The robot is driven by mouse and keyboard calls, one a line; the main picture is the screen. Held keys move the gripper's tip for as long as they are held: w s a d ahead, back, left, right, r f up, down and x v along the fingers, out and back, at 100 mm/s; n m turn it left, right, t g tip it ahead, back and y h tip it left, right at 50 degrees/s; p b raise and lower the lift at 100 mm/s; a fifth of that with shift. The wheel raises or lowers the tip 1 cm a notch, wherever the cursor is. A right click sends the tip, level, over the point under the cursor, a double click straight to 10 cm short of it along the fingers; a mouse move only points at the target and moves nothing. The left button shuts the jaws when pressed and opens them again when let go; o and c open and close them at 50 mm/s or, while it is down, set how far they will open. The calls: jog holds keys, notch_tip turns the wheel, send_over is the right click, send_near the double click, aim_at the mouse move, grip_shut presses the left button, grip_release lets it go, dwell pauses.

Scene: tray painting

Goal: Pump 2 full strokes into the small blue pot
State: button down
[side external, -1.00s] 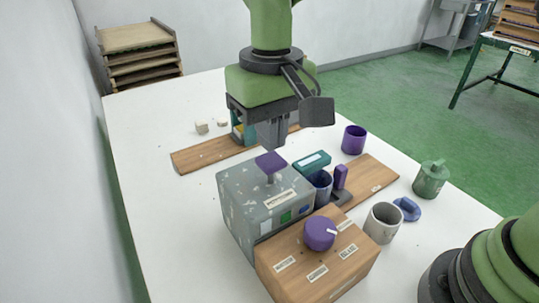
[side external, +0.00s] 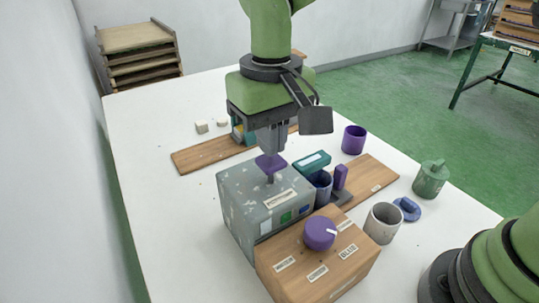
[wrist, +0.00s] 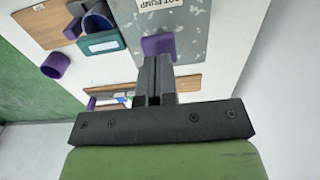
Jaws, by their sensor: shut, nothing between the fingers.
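The grey speckled pump box (side external: 250,205) has a purple square plunger (side external: 271,165) standing up on a stem on its top. My gripper (side external: 271,150) is shut and empty, pointing down just over the plunger. In the wrist view the shut fingers (wrist: 155,72) reach to the edge of the purple plunger (wrist: 158,44). I cannot tell whether they touch it. The small blue pot (side external: 321,187) stands beside the box, partly under the teal spout block (side external: 312,162). It also shows in the wrist view (wrist: 97,23). Its inside is not clearly visible.
A wooden box (side external: 318,262) with a purple knob (side external: 320,233) stands in front. The table's left side is clear.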

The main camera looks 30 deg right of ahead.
aim_at(271, 162)
jog(key=shift+f, duration=2.2)
jog(key=shift+r, duration=2.6)
jog(key=shift+f, duration=0.1)
jog(key=shift+f, duration=2.55)
jog(key=shift+r, duration=2.65)
